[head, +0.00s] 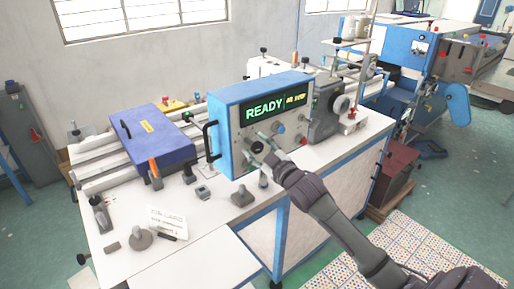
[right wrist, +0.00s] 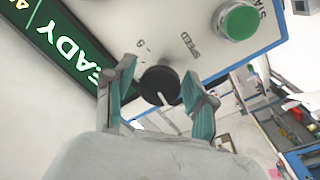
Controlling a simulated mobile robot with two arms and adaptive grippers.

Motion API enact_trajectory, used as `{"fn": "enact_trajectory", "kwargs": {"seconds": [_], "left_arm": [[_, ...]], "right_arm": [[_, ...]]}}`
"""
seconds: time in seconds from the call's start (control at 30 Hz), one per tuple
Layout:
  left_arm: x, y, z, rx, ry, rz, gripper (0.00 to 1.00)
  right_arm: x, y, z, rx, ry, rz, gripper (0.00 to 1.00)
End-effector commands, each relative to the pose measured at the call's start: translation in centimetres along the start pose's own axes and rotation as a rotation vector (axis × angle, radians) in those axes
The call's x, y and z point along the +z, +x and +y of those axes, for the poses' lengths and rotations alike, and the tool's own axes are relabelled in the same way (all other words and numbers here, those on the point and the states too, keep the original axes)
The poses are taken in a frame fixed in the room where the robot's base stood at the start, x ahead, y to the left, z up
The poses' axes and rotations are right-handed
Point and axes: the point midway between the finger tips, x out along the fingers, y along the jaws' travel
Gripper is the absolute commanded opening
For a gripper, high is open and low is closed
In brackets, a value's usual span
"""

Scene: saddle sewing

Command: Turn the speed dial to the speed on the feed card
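The black speed dial (head: 257,155) is on the front panel of a blue-framed control box (head: 222,140). In the right wrist view the dial (right wrist: 160,86) has a white pointer line, and the word SPEED is printed beside it. My right gripper (head: 259,150) is at the panel; in the right wrist view its teal-padded fingers (right wrist: 160,88) are spread either side of the dial, with a visible gap at each side. A white card (head: 168,218), apparently the feed card, lies on the table; its writing is too small to read. My left gripper is not in view.
The box's screen (head: 276,103) reads READY. A green button (right wrist: 240,22) sits near the dial. A blue case (head: 157,135) stands left of the box. Small tools and a grey knobbed piece (head: 140,238) lie near the card. A grey machine (head: 325,112) stands right of the box.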

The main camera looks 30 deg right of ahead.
Motion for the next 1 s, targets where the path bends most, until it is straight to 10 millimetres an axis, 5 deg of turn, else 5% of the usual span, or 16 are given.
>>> {"fn": "enact_trajectory", "kwargs": {"seconds": [0.43, 1.0], "left_arm": [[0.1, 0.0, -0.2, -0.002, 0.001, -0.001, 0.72], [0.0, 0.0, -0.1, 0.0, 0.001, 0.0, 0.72]], "right_arm": [[0.1, -1.1, -0.1, -0.002, 0.002, -0.002, 0.63], [0.1, -11.2, -0.1, -0.002, 0.002, -0.003, 0.63]]}}
